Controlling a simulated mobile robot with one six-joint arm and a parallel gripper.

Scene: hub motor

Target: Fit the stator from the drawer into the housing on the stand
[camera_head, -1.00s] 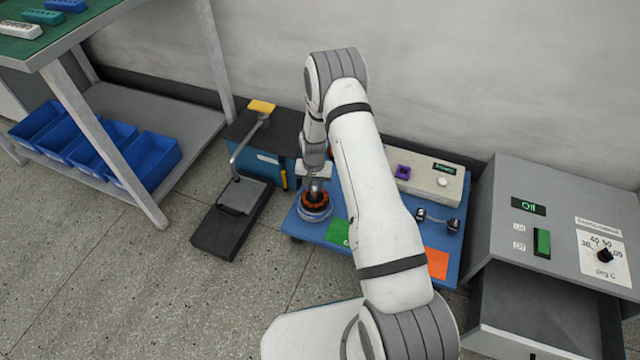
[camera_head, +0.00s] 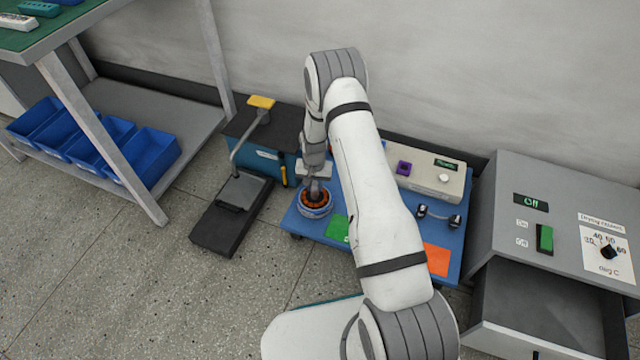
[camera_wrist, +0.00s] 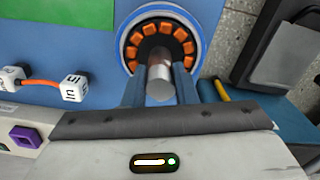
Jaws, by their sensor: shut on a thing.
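The stator, with orange-copper windings (camera_wrist: 136,38) around a metal shaft (camera_wrist: 160,82), sits inside the round housing (camera_wrist: 121,50) in the wrist view. The windings lie within the housing's light rim; whether they are fully seated I cannot tell. In the head view the housing (camera_head: 315,213) is at the left end of the blue work surface. My gripper (camera_wrist: 160,88) is shut on the stator's shaft, directly above the housing. In the head view my wrist hides part of the stator. The drawer (camera_head: 530,305) under the grey drying cabinet stands open, and its visible part looks empty.
The drying cabinet (camera_head: 565,215) reads Off. A black press with a yellow-topped lever (camera_head: 261,102) stands left of the blue surface. Green (camera_head: 338,228) and orange (camera_head: 436,259) patches, a tester box (camera_head: 430,175) and connector cubes (camera_wrist: 74,88) lie nearby.

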